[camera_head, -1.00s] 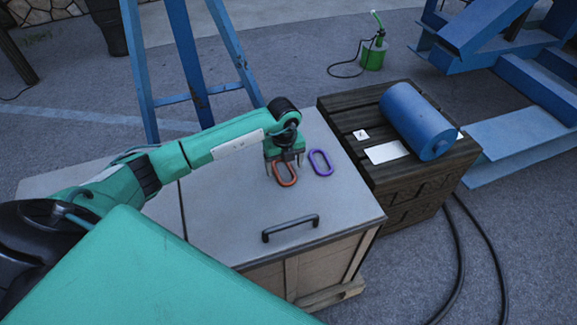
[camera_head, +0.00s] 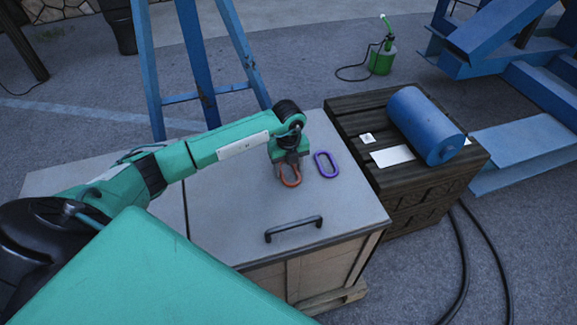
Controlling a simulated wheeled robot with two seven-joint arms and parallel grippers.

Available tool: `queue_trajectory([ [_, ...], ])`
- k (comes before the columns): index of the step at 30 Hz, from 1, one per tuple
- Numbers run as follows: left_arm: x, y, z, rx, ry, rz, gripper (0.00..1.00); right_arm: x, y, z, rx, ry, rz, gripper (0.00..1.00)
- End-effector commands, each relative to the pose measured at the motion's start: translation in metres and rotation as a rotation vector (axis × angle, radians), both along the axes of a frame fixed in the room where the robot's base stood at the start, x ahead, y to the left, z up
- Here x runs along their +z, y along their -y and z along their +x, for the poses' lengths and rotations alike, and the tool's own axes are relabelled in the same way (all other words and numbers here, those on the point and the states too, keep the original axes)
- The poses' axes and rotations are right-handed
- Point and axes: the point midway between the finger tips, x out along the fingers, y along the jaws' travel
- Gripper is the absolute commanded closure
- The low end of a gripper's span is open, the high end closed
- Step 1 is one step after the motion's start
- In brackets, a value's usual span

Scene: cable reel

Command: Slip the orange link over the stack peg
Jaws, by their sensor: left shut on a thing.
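The orange link (camera_head: 291,186), an oval ring, is at the top of the pale box lid, with its upper end between the fingers of my left gripper (camera_head: 290,163). The gripper points down and is shut on the link. I cannot tell whether the link still touches the lid. A purple link (camera_head: 329,176) of similar shape lies flat on the lid just to the right, apart from the gripper. I cannot make out a stack peg in this view. My right gripper is not in view.
The pale box lid (camera_head: 230,215) has a black handle (camera_head: 293,229) near its front edge. To the right, a dark slatted crate (camera_head: 350,123) carries a blue cylinder (camera_head: 424,125) and white cards (camera_head: 392,156). Blue trestle legs (camera_head: 195,60) stand behind the box.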

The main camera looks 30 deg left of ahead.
Motion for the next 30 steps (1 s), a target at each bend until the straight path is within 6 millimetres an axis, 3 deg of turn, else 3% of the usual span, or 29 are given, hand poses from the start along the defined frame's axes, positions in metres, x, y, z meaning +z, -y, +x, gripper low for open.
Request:
queue_trajectory([
  [21,0.069,0.0,0.0,-0.001,0.001,0.0,0.82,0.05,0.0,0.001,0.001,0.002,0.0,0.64],
  [30,0.07,0.0,0.0,0.0,0.001,0.0,0.82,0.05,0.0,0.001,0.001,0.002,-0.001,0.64],
])
